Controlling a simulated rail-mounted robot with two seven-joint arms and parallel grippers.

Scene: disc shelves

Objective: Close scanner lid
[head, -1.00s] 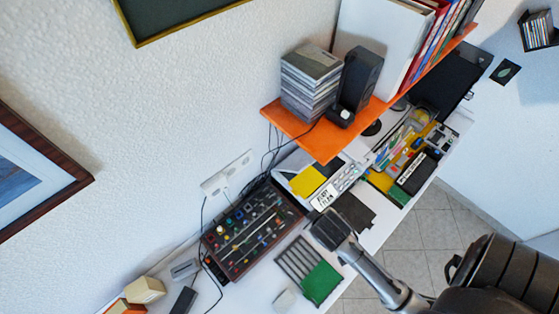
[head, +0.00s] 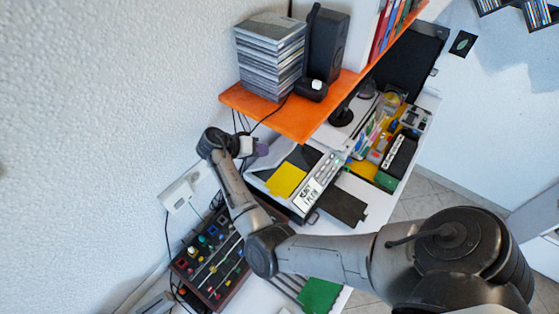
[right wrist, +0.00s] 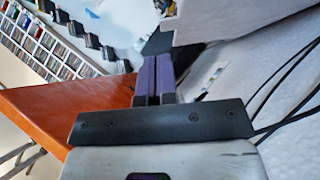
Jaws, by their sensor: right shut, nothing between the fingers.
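The scanner (head: 312,200) is a pale flat box on the desk, with a button panel along its right side and a yellow sheet (head: 286,180) and a dark area on top. I cannot clearly make out its lid; a pale panel (right wrist: 235,18) in the right wrist view may be part of it. My right gripper (head: 262,149) is near the wall, at the scanner's back left and close to the orange shelf's left end. Its purple fingers (right wrist: 158,75) are shut and empty. My left gripper is out of view.
The orange shelf (head: 290,120) overhangs the back, holding a stack of discs (head: 270,60) and a black speaker (head: 327,45). Cables hang by the wall. A knob-covered mixer (head: 215,265) stands front left, under my arm. A tray of stationery (head: 385,150) is to the right.

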